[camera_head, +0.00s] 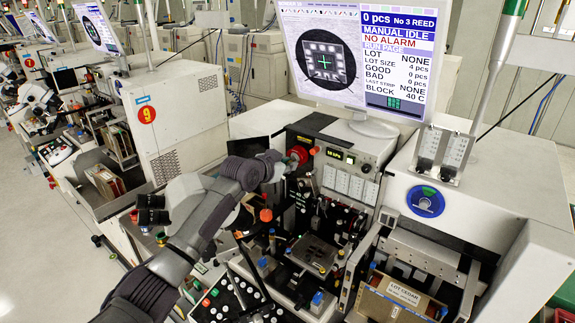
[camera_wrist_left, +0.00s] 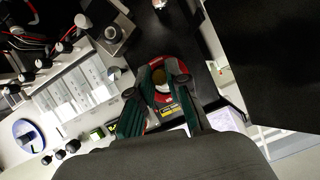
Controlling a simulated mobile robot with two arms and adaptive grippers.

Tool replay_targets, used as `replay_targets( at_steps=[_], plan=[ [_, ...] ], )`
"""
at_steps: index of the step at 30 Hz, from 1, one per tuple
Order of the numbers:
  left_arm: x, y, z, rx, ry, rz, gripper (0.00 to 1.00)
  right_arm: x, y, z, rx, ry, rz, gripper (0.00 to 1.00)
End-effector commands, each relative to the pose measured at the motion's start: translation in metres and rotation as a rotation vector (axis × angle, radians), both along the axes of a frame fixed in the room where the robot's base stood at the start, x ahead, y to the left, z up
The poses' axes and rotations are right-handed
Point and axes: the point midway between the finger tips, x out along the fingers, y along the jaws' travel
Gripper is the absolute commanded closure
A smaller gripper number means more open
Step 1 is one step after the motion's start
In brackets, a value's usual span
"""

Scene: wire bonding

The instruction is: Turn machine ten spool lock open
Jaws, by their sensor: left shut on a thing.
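The spool lock sits on the upper front of the machine with the large screen, as a round red part (camera_head: 298,154) at the left end of its panel. In the left wrist view its red disc (camera_wrist_left: 180,68) shows with a brass-coloured centre. My left gripper (camera_head: 284,164) reaches it from the left, with its fingers on either side of the centre in the wrist view (camera_wrist_left: 157,88), shut on the lock. The fingers and wrist hide part of the lock. My right gripper is in neither view.
The screen (camera_head: 355,50) stands above the panel, right of the lock. A small green display (camera_head: 334,154) and several knobs are beside it. Levers and a work stage (camera_head: 314,252) lie below. A machine marked 9 (camera_head: 147,114) stands at left; a lot box (camera_head: 398,297) is at lower right.

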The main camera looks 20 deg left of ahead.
Motion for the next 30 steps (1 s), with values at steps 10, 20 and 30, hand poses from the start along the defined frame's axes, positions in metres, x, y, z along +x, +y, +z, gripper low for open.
replay_targets(
  at_steps=[10, 20, 30],
  plan=[
    [-0.001, 0.000, -0.003, 0.000, 0.007, 0.000, 0.79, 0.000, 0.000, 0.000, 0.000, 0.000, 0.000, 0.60],
    [0.000, 0.000, -0.001, -0.001, 0.002, 0.000, 0.59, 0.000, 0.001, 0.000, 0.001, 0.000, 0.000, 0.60],
    [0.000, 0.000, 0.033, 0.001, -0.002, 0.000, 0.59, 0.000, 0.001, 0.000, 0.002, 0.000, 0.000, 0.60]
  ],
)
